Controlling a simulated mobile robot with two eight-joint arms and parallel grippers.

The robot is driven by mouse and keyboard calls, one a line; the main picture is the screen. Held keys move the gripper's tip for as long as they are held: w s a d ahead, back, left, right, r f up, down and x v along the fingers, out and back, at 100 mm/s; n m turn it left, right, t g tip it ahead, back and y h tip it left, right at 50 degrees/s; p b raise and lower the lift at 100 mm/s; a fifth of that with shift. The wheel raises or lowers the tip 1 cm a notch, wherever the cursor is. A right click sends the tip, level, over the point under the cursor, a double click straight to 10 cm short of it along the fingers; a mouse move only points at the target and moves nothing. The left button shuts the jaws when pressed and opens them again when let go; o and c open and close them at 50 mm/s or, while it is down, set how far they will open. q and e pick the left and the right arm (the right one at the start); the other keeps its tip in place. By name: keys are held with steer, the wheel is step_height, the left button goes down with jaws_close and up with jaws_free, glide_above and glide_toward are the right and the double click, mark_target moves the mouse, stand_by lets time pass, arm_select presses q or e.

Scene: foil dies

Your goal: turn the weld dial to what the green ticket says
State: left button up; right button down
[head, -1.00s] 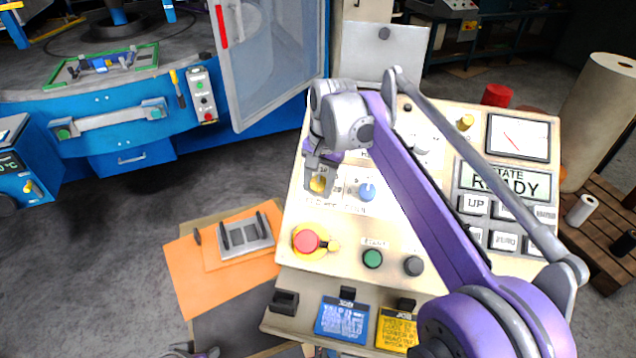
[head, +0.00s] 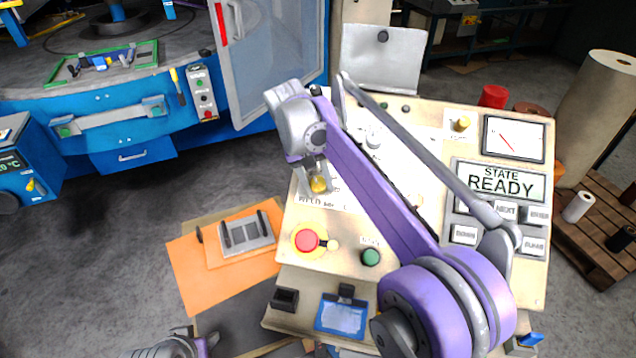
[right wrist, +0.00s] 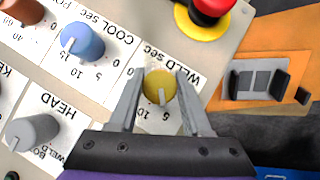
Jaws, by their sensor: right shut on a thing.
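The yellow weld dial (right wrist: 159,84) sits beside the "WELD sec" label in the right wrist view, with a white pointer line facing the gripper side. My right gripper (right wrist: 160,92) has one finger on each side of the dial and is shut on it. In the head view the yellow dial (head: 318,184) shows below my right gripper (head: 317,178) at the panel's left side. I see no green ticket; my arm covers part of the panel's front.
Beside the dial are a blue cool knob (right wrist: 84,42) and a grey head knob (right wrist: 34,132). A red emergency button (head: 307,240) and a green button (head: 371,257) sit nearer the front. The display (head: 501,181) reads STATE READY. A grey fixture (head: 247,232) lies on orange sheets.

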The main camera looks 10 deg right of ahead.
arm_select(q)
steer(key=shift+r, duration=0.1)
arm_select(e)
steer(key=shift+n, duration=0.3)
steer(key=shift+c, duration=1.8)
jaws_free()
steer(key=shift+r, duration=0.1)
arm_select(q)
steer(key=shift+w+r+p, duration=0.35)
steer(key=shift+r+p, duration=0.1)
steer(key=shift+r, duration=0.15)
steer(key=shift+w+r+p, duration=0.3)
steer(key=shift+r+p, duration=0.1)
steer(key=shift+r, duration=0.2)
arm_select(e)
steer(key=v, duration=1)
steer(key=shift+a+r, duration=0.25)
steer(key=shift+r, duration=0.05)
steer(key=shift+d, duration=0.1)
